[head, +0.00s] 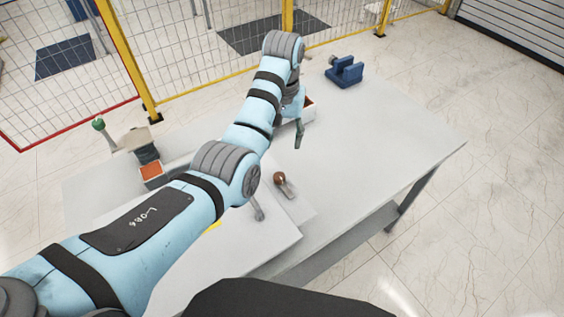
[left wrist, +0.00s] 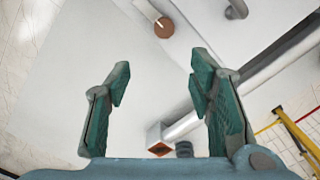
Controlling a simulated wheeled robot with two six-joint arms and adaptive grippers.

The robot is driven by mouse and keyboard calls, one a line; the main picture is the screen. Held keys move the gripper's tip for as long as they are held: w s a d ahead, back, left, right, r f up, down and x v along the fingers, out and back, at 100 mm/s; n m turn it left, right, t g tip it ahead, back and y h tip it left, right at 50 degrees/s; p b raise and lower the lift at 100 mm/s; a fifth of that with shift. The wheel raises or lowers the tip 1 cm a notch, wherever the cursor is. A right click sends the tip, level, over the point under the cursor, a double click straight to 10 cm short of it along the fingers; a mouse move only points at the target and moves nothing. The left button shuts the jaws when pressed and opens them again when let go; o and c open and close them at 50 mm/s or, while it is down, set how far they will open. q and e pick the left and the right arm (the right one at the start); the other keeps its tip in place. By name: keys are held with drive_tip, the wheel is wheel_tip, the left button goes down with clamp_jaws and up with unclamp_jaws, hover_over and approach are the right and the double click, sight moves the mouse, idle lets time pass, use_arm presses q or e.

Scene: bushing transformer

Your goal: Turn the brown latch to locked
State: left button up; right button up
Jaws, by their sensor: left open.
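The brown latch (head: 280,179) is a round brown knob with a grey lever, on a pale plate on the grey table. In the left wrist view a brown disc with a pale line across it (left wrist: 164,27) shows at the top, beyond the fingertips. My left gripper (head: 298,138) hangs over the table, farther back than the latch and apart from it. In the left wrist view its two green-padded fingers (left wrist: 160,76) are spread wide with nothing between them. My right gripper does not show.
A blue vise-like block (head: 345,72) stands at the table's back. An orange-filled box (head: 152,172) is at the left, and another (head: 308,106) is behind my gripper. A grey lever (left wrist: 237,9) is near the disc. The table's right side (head: 390,140) is clear. A yellow-posted fence stands behind.

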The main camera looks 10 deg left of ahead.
use_arm(q)
hover_over(280, 174)
drive_tip(key=s, duration=0.2)
drive_tip(key=f, duration=0.8)
drive_tip(key=shift+a+f, duration=0.2)
drive_tip(key=shift+f, duration=0.1)
drive_tip(key=f, duration=0.1)
drive_tip(key=w+f+b, duration=0.1)
drive_tip(key=f, duration=0.2)
drive_tip(key=shift+w+d, duration=0.25)
drive_tip(key=shift+w, duration=0.15)
drive_tip(key=shift+w+f, duration=0.1)
drive_tip(key=shift+f, duration=0.05)
drive_tip(key=shift+s+a+r, duration=0.15)
drive_tip(key=shift+s+r, duration=0.05)
drive_tip(key=shift+s, duration=0.1)
drive_tip(key=shift+c, duration=0.6)
drive_tip(key=shift+s+r, duration=0.1)
drive_tip(key=shift+s, duration=0.05)
drive_tip(key=c, duration=1)
drive_tip(key=shift+c, duration=0.2)
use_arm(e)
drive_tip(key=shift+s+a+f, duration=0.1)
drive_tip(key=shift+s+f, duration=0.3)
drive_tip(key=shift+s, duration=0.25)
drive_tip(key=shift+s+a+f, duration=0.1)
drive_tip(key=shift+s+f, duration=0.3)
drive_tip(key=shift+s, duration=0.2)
